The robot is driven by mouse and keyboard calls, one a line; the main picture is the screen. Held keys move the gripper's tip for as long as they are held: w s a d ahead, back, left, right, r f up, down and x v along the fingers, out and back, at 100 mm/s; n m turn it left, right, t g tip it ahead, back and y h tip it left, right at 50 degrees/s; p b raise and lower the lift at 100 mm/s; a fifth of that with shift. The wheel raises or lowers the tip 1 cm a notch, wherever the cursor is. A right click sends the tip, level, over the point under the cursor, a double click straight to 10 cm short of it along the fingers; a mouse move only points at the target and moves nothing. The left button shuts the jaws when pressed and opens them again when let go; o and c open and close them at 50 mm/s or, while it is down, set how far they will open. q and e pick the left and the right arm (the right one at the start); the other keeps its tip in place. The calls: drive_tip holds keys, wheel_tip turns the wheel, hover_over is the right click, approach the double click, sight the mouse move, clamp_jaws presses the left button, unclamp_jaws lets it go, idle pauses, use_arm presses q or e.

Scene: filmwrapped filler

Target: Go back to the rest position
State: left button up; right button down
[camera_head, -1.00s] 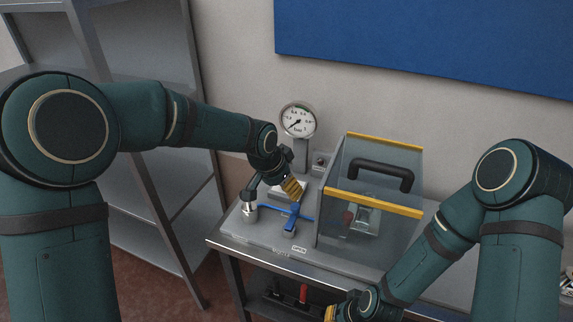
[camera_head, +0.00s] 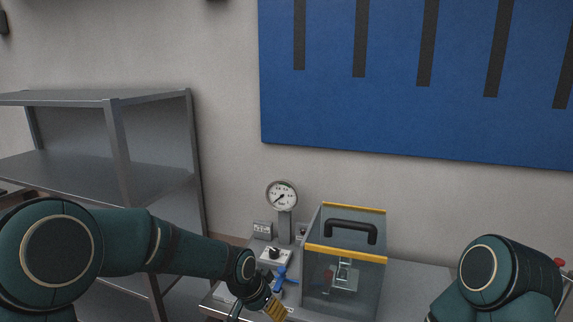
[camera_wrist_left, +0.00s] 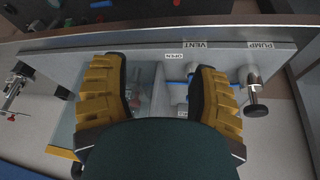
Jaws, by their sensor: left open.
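My left gripper (camera_head: 276,309) reaches in from the left at the bottom of the head view, near the bench front. The left wrist view shows its two yellow ridged fingers (camera_wrist_left: 157,78) spread apart with nothing held between them. My right arm (camera_head: 500,285) shows at the lower right of the head view; its gripper is out of the picture. A clear box with yellow edges and a black handle (camera_head: 351,230) stands right of the left gripper. A blue valve handle (camera_head: 281,276) lies just behind that gripper.
A round gauge (camera_head: 281,195) stands on the bench behind the valve. Grey metal shelves (camera_head: 150,98) stand at the left. A blue wall panel (camera_head: 390,120) hangs above. The left wrist view shows a dark knob (camera_wrist_left: 256,108) near the PUMP label.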

use_arm(q)
drive_tip(key=s+a+f+n+g+b, duration=0.15)
drive_tip(key=s+f+n, duration=0.35)
drive_tip(key=f, duration=1)
drive_tip(key=s+a+f+n, duration=0.2)
drive_tip(key=s+f, duration=0.2)
drive_tip(key=s, duration=0.3)
drive_tip(key=s+a+f+n, duration=0.2)
drive_tip(key=s+f, duration=0.2)
drive_tip(key=s, duration=0.3)
drive_tip(key=shift+s+f+h+b, duration=0.3)
drive_tip(key=shift+s+h, duration=0.05)
drive_tip(key=shift+h, duration=0.05)
use_arm(e)
drive_tip(key=f, duration=0.2)
drive_tip(key=shift+w+a+f, duration=0.1)
drive_tip(key=shift+w+f, duration=0.3)
use_arm(q)
drive_tip(key=shift+o, duration=0.3)
